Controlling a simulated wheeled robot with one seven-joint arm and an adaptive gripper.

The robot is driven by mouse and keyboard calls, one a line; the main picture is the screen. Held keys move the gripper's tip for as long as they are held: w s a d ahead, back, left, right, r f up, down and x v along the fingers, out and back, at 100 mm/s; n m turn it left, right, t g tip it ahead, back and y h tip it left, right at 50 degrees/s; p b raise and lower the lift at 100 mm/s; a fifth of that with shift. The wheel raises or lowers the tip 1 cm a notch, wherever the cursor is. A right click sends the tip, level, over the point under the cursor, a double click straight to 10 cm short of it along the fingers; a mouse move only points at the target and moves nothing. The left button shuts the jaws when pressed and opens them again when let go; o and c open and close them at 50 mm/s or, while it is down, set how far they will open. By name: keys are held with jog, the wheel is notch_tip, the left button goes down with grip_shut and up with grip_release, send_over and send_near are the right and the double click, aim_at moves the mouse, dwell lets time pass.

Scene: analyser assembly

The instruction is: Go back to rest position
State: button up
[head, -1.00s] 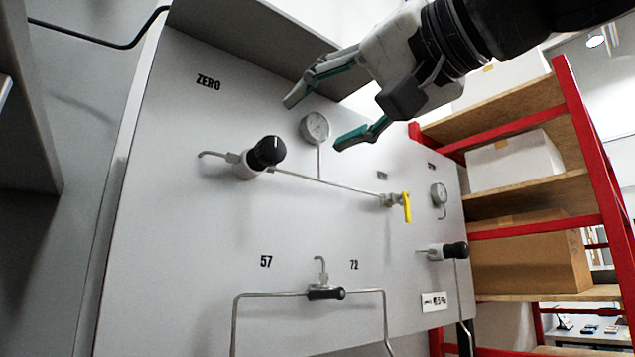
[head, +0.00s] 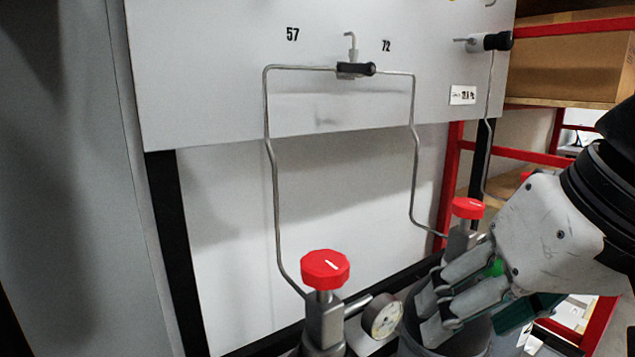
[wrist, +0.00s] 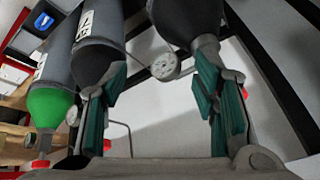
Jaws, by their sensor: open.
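My gripper (head: 436,306) is at the lower right of the head view, below the panel and in front of the gas cylinders. In the wrist view its two green-padded fingers (wrist: 162,100) are spread apart, with nothing held between them. Grey cylinders show upside down there: one (wrist: 186,20) at the top middle, another (wrist: 98,42) left of it, and one with a green shoulder (wrist: 50,106) at the left. The fingers overlap the cylinder necks in view; whether they touch I cannot tell.
A red-knobbed valve (head: 325,270) and a pressure gauge (head: 383,316) stand left of my gripper. Another red knob (head: 467,208) is just above it. The grey panel (head: 210,75) with steel tubing (head: 272,165) hangs behind. Red shelving (head: 451,175) is at the right.

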jog(key=s+d+f+g+h, duration=0.2)
jog(key=s+d+f+g, duration=0.3)
jog(key=s+f, duration=0.65)
notch_tip(320, 180, up, 29)
jog(key=t+p, duration=0.4)
jog(key=p, duration=2.4)
jog(key=shift+w+d+r, duration=0.15)
jog(key=shift+d, duration=0.1)
